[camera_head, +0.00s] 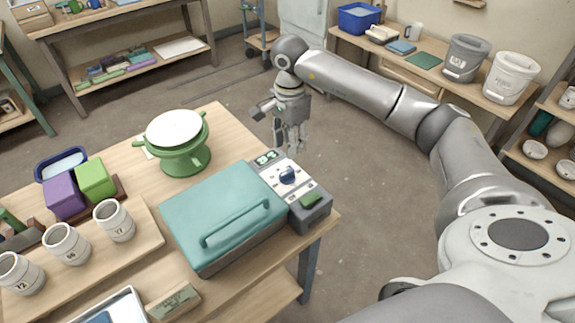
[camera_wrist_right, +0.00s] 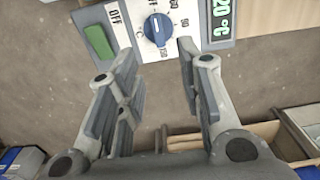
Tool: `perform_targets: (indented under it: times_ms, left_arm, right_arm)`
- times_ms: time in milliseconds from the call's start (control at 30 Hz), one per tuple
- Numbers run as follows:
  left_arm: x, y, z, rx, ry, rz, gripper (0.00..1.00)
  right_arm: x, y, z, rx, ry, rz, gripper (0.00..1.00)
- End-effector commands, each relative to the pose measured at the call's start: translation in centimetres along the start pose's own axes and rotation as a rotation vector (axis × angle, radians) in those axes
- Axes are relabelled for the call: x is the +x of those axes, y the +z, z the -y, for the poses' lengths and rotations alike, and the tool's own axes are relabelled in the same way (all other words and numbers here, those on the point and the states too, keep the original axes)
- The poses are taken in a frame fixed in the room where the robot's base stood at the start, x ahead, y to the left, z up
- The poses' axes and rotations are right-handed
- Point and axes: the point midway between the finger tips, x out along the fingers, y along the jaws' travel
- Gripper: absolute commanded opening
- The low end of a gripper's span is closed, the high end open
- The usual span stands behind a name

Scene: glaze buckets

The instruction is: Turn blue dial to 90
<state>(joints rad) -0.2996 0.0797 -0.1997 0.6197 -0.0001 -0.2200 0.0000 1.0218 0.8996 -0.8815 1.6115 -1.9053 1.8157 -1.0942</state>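The blue dial (camera_head: 288,175) is on the light control panel (camera_head: 272,174) at the right end of the teal-lidded appliance (camera_head: 225,215). In the right wrist view the blue dial (camera_wrist_right: 158,29) is round, with a white mark, and printed numbers and OFF around it. I cannot read its setting surely. My right gripper (camera_head: 291,138) hangs beyond the panel, beside the table edge. In the right wrist view its fingers (camera_wrist_right: 158,58) are spread apart and empty, with the dial ahead between the tips and not touched. My left gripper is not in view.
A green button (camera_head: 311,199) and a small lit display (camera_head: 266,157) reading about 20 °C flank the dial. A green banding wheel (camera_head: 180,150) with a white top stands behind the appliance. Several numbered cups (camera_head: 115,220) stand at left. Open floor lies beyond the table.

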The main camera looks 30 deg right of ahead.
Motion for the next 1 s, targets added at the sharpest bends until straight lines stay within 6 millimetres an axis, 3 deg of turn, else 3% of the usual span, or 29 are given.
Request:
perform_targets:
  times_ms: [300, 500, 933, 1000]
  left_arm:
    - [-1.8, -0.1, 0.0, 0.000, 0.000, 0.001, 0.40]
    - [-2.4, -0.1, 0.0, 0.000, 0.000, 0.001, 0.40]
    - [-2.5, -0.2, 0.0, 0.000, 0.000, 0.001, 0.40]
    - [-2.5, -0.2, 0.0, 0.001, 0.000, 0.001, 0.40]
  right_arm:
    - [5.8, 0.2, -0.2, 0.000, 0.006, 0.004, 0.34]
    - [8.7, 0.2, -0.1, 0.000, 0.002, 0.005, 0.34]
    - [9.8, 0.2, 0.0, -0.001, -0.001, 0.005, 0.34]
    - [9.8, 0.2, 0.0, -0.001, -0.001, 0.005, 0.25]
